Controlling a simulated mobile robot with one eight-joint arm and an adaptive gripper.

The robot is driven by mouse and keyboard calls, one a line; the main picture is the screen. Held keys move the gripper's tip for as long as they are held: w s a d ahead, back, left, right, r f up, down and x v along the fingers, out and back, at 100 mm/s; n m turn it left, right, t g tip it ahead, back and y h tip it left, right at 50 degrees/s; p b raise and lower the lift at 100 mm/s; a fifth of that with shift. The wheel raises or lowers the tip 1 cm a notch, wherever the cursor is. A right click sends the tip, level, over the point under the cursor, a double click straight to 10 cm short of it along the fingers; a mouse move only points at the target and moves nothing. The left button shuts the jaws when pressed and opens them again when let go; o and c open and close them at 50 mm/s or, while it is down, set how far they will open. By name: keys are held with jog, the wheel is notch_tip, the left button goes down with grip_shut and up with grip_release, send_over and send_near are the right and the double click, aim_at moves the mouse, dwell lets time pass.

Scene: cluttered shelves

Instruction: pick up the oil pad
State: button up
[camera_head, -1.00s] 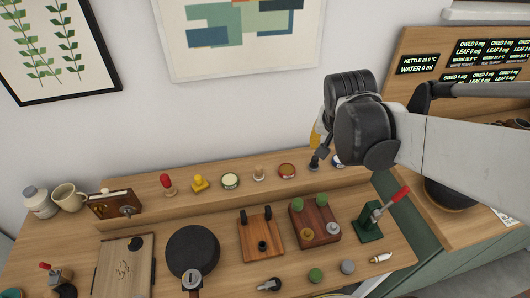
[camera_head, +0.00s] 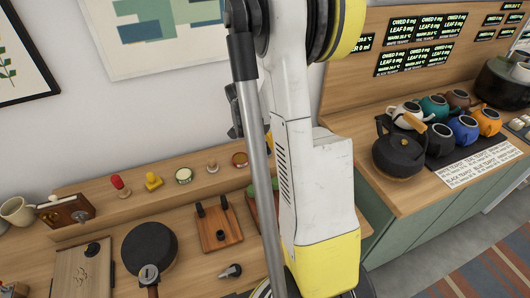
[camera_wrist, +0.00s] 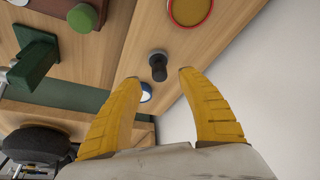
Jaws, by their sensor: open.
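No thing is plainly marked as the oil pad. A round red-rimmed pad with an amber top (camera_head: 239,159) lies on the raised wooden ledge and could be it. It also shows at the top of the wrist view (camera_wrist: 190,12). A round tin with a pale green top (camera_head: 183,175) lies further left on the ledge. My gripper (camera_wrist: 158,77) is open and empty, its yellow fingers pointing at the ledge. A small dark knobbed piece (camera_wrist: 158,66) shows between the fingertips, with a white and blue round thing (camera_wrist: 146,91) near the left finger. My arm hides most of the gripper in the head view.
A red-topped piece (camera_head: 119,185) and a yellow piece (camera_head: 153,181) stand on the ledge's left part. A black pan (camera_head: 150,247) and a wooden block with black posts (camera_head: 218,225) lie below. Teapots and a black kettle (camera_head: 398,150) stand right. A wall rises behind the ledge.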

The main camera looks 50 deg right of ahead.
aim_at(266, 144)
jog(key=b+x, duration=0.2)
jog(key=x, duration=0.3)
jog(key=shift+d, duration=0.1)
jog(key=shift+r, duration=0.15)
jog(key=shift+c, duration=0.2)
jog(key=shift+s, duration=0.1)
grip_shut()
